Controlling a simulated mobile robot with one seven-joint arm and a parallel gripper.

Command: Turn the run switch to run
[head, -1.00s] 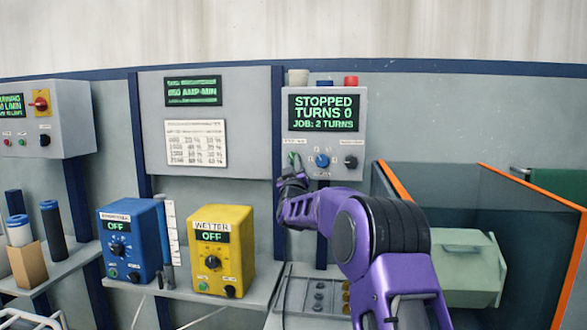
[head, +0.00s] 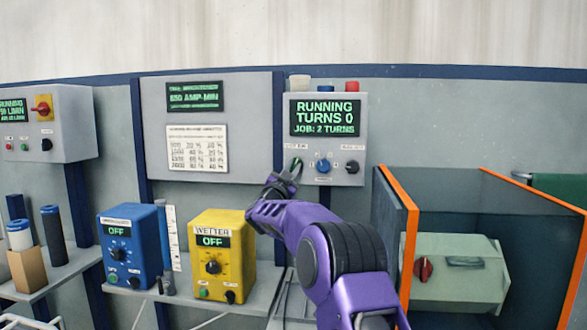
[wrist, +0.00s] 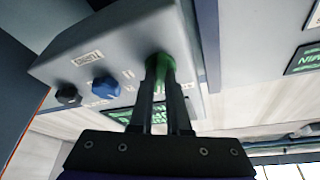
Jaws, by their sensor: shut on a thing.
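The control box (head: 302,185) hangs on the wall at centre right. Its screen (head: 325,118) reads "RUNNING, TURNS 0, JOB: 2 TURNS". The green knob at the left of its lower row, which I take as the run switch, shows in the wrist view (wrist: 160,63). My gripper (head: 294,170) is at this knob, and in the wrist view its two fingers (wrist: 160,78) are closed on it. The fingers partly hide the knob, and its label cannot be read.
A blue knob (head: 322,165) and a black knob (head: 352,166) sit to the right on the same box. A clear-sided tank with orange edges (head: 411,235) stands at right. A yellow wetter box (head: 235,270) and a blue box (head: 148,265) stand on the shelf at lower left.

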